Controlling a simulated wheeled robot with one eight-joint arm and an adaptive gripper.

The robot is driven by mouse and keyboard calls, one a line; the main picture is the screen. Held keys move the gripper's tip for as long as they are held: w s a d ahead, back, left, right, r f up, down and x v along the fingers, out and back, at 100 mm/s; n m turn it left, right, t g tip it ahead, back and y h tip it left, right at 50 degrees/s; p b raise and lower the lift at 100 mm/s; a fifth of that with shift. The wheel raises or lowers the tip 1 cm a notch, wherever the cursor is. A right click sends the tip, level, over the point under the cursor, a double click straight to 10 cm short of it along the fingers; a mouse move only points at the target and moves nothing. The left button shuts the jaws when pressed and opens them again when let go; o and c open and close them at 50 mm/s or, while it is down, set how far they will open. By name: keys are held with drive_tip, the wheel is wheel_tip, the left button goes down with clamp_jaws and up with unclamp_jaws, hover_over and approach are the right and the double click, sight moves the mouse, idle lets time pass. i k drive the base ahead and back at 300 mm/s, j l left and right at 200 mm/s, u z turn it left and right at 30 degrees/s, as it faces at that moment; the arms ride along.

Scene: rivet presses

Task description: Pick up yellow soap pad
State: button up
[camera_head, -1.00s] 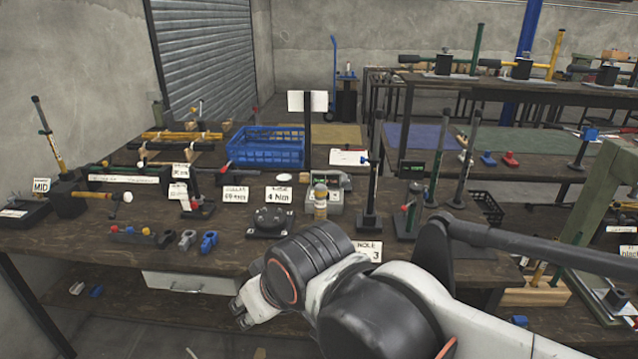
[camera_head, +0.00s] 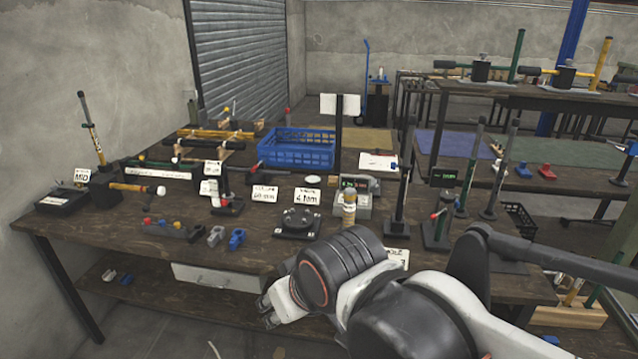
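I cannot make out a yellow soap pad in this view. My gripper (camera_head: 268,312) is at the lower middle, by the front edge of the workbench (camera_head: 130,222). Its fingers are small and partly hidden behind my wrist, so I cannot tell whether they are open. Nothing can be seen held in it. My arm covers the front right part of the bench.
On the bench are a blue crate (camera_head: 297,163), a black round fixture (camera_head: 299,222), a bottle (camera_head: 349,209), blue and grey clamps, label cards and upright levers. A white drawer (camera_head: 220,278) hangs under the front edge. Another bench (camera_head: 560,185) stands at right.

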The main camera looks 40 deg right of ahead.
sight(332, 179)
drive_tip(key=i+z, duration=0.35)
drive_tip(key=i, duration=0.2)
drive_tip(key=i+j+z, duration=0.1)
drive_tip(key=i+z, duration=0.3)
drive_tip(key=i, duration=0.15)
drive_tip(key=i+j+z, duration=0.35)
drive_tip(key=i, duration=0.15)
drive_tip(key=l, duration=0.1)
